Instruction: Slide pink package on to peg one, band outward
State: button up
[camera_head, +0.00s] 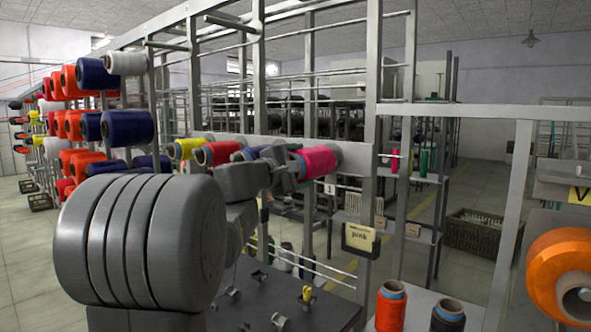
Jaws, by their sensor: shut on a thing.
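The pink package (320,160) is a bright pink yarn spool in the middle of the view, lying roughly level. A blue band (300,166) shows at its left end, on the side of my gripper. My gripper (289,165) is shut on the package at that left end; its fingers are small and partly hidden. The package lies in front of a pale rail (265,146), above a small label "1" (330,189). Peg one itself is hidden, so I cannot tell whether the package is around it.
Yellow (186,148) and red (217,153) spools sit left along the rail. A "pink" card (360,237) hangs below right. Orange (391,305) and black (448,315) spools stand at the bottom; a large orange spool (548,268) is at right. Upright posts (374,70) flank the rail.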

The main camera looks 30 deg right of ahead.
jog(key=shift+d+r+b, duration=0.2)
jog(key=shift+r+b, duration=0.15)
jog(key=shift+b, duration=0.15)
dwell(0.8)
jog(key=shift+f+b, duration=0.5)
jog(key=shift+b, duration=0.05)
jog(key=shift+d+f, duration=0.1)
jog(key=shift+f, duration=0.3)
jog(key=o, duration=1.1)
jog(key=shift+f, duration=0.1)
jog(key=shift+s+f+b, duration=0.1)
jog(key=shift+b, duration=0.2)
jog(key=v, duration=0.4)
jog(key=b+v, duration=0.1)
jog(key=v, duration=0.4)
jog(key=r+v, duration=0.1)
jog(key=v, duration=0.4)
jog(key=shift+b, duration=0.35)
